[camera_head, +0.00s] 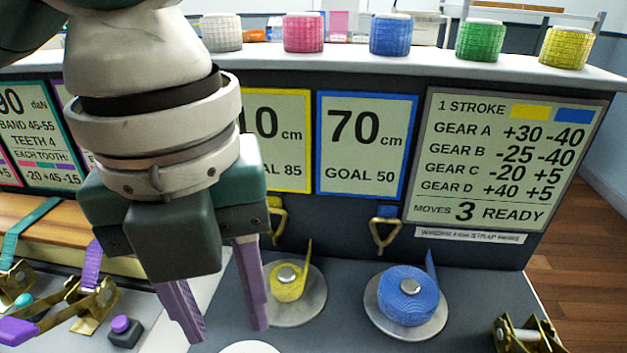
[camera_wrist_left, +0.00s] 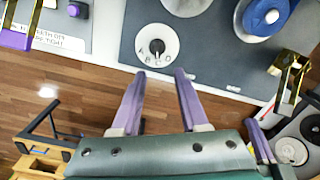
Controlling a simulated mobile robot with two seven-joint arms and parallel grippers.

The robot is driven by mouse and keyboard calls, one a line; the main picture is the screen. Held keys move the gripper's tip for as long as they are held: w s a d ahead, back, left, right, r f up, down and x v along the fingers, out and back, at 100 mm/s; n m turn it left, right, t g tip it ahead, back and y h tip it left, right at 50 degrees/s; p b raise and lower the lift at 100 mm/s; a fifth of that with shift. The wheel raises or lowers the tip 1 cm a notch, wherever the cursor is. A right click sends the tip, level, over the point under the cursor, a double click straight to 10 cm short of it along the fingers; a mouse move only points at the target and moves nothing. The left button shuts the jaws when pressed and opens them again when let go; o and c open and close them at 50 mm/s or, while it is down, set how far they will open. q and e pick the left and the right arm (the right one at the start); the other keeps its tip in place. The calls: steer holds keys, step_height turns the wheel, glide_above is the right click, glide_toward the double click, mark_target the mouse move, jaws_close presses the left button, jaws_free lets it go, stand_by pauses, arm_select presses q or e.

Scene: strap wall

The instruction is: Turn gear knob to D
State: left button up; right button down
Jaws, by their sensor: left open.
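The gear knob is a small black knob on a white round dial (camera_wrist_left: 165,34) with letters along its edge, in the left wrist view. In the head view only the dial's white edge (camera_head: 250,347) shows at the bottom. My left gripper (camera_head: 226,318) is open and empty, its purple fingers pointing down over the grey bench top. In the left wrist view the fingertips (camera_wrist_left: 160,74) are apart, just below the dial in the picture and not touching the knob.
A yellow strap reel (camera_head: 287,285) and a blue strap reel (camera_head: 408,297) lie on the grey bench. A sign (camera_head: 510,160) lists gears A to D. Brass buckles (camera_head: 75,303) and a purple button (camera_head: 121,323) stand to the left, another brass buckle (camera_head: 528,335) to the right.

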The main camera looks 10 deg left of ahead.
arm_select(q)
steer(key=f+b, duration=0.1)
steer(key=f, duration=0.7)
steer(key=shift+a+f+b, duration=0.2)
steer(key=shift+b, duration=0.1)
steer(key=shift+f, duration=0.65)
arm_select(e)
steer(key=shift+s+f, duration=0.45)
steer(key=shift+f, duration=0.35)
arm_select(q)
jaws_close()
